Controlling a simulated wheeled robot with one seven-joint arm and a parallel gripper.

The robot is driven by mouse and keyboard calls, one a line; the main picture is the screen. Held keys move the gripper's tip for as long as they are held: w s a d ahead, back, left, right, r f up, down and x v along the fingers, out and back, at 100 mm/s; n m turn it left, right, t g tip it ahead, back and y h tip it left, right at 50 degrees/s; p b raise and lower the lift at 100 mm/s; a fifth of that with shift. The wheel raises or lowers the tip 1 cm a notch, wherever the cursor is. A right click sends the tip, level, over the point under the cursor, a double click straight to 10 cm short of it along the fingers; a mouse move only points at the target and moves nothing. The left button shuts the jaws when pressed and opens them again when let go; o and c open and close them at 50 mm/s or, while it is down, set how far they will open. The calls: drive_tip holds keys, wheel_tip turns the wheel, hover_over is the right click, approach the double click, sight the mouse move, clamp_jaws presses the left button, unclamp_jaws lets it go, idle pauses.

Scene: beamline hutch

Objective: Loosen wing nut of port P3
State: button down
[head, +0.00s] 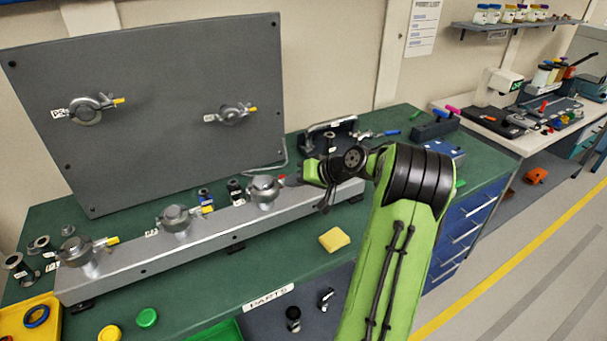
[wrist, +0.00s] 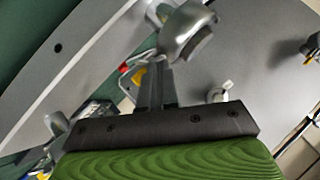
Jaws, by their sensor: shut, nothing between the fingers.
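Three clamped ports stand on the grey manifold rail (head: 190,245). The right-hand port (head: 264,190) has a silver clamp and a red-tipped part at its right side; its label is hidden or too small to read, so I cannot confirm it is P3. The middle port (head: 177,222) and left port (head: 80,253) have yellow-tipped wing nuts. My gripper (head: 297,181) is just right of the right-hand port, at its red tip. In the wrist view my gripper's fingers (wrist: 155,85) are together and empty, close to a silver clamp (wrist: 185,32); contact is unclear.
A grey upright panel (head: 160,150) with two more clamped ports stands behind the rail. A yellow sponge (head: 334,240) lies in front of it on the green bench. Loose fittings stand behind the rail. A black holder (head: 330,140) stands behind my gripper.

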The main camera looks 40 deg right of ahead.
drive_tip(key=shift+a+n+h+b, duration=0.25)
drive_tip(key=shift+n+h+b, duration=0.15)
drive_tip(key=shift+h+b, duration=0.35)
idle(0.3)
drive_tip(key=h+b, duration=0.1)
drive_tip(key=b, duration=0.1)
drive_tip(key=a+n+g+h+b, duration=0.1)
drive_tip(key=b, duration=0.2)
drive_tip(key=shift+w+f, duration=0.15)
drive_tip(key=shift+w, duration=0.1)
drive_tip(key=shift+a+n+g+h+b, duration=0.15)
drive_tip(key=shift+n+g+h+b, duration=0.45)
drive_tip(key=shift+h+b, duration=0.45)
